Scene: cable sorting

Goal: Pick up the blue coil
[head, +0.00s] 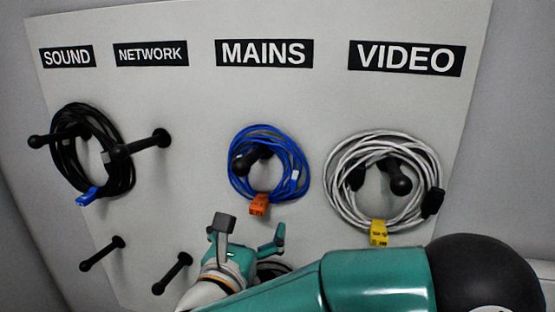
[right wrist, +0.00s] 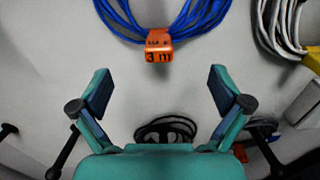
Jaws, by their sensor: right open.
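The blue coil (head: 236,181) hangs on a black peg (head: 248,160) under the MAINS label (head: 264,53). An orange tag (head: 258,204) sits at its bottom. My right gripper (head: 250,228) is open and empty, just below the coil in the head view. In the right wrist view, the lower part of the blue coil (right wrist: 205,17) and its orange tag (right wrist: 159,46) show above and between the open fingers (right wrist: 160,92). The fingers are apart from the coil. The top of the coil is cut off there. My left gripper is not in view.
A white coil (head: 338,195) with a yellow tag hangs right, under VIDEO (head: 405,58). A black coil (head: 125,178) hangs left, near two pegs. Two bare pegs (head: 102,254) (head: 172,274) stick out lower left. A dark coil (right wrist: 165,130) shows low, behind my gripper.

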